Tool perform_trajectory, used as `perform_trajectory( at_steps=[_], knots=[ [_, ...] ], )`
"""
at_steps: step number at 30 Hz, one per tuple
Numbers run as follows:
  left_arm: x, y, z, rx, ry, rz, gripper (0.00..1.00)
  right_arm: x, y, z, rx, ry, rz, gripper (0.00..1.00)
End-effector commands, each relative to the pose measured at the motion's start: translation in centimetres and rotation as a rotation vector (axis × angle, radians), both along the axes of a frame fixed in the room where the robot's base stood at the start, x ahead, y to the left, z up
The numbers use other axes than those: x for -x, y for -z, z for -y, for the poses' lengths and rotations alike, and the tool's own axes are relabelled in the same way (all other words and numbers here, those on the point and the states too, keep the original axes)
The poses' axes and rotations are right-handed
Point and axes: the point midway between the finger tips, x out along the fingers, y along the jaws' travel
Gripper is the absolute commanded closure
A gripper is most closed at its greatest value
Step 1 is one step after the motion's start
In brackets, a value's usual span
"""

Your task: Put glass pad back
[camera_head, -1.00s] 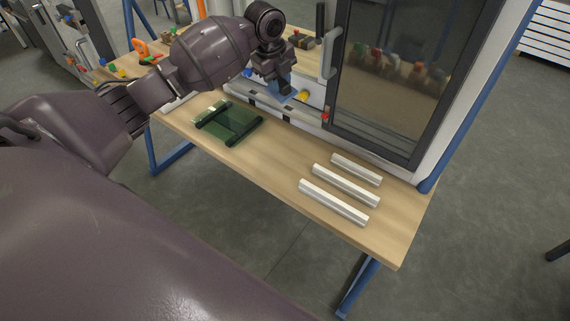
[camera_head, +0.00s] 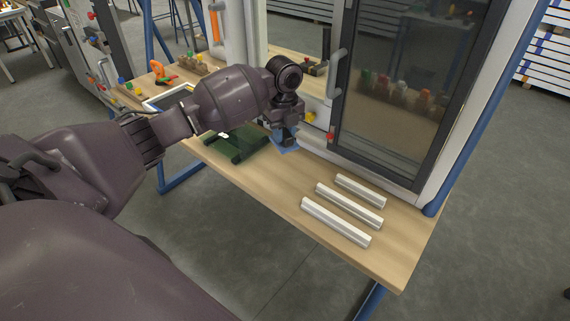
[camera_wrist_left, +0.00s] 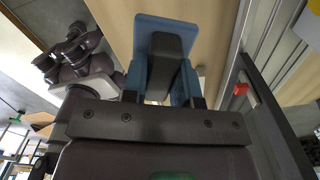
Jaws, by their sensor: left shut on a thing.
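My left gripper (camera_head: 288,132) is shut on a flat, translucent blue pad (camera_head: 286,146), which I take to be the glass pad. The gripper points down beside the cabinet front, just right of the green plate. I cannot tell whether the pad touches the tabletop. My right gripper is not in view.
Several white bars (camera_head: 336,222) lie to the right. The cabinet's glass door (camera_head: 400,90), handle (camera_head: 337,75) and red knob (camera_head: 331,135) are close to the gripper.

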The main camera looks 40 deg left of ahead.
Motion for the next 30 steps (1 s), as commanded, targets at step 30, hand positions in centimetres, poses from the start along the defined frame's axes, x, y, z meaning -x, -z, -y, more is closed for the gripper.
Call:
perform_trajectory(
  at_steps=[30],
  knots=[
    [0.0, 10.9, 0.0, 0.000, 0.000, 0.001, 0.95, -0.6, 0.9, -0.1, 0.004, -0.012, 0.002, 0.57]
  ],
)
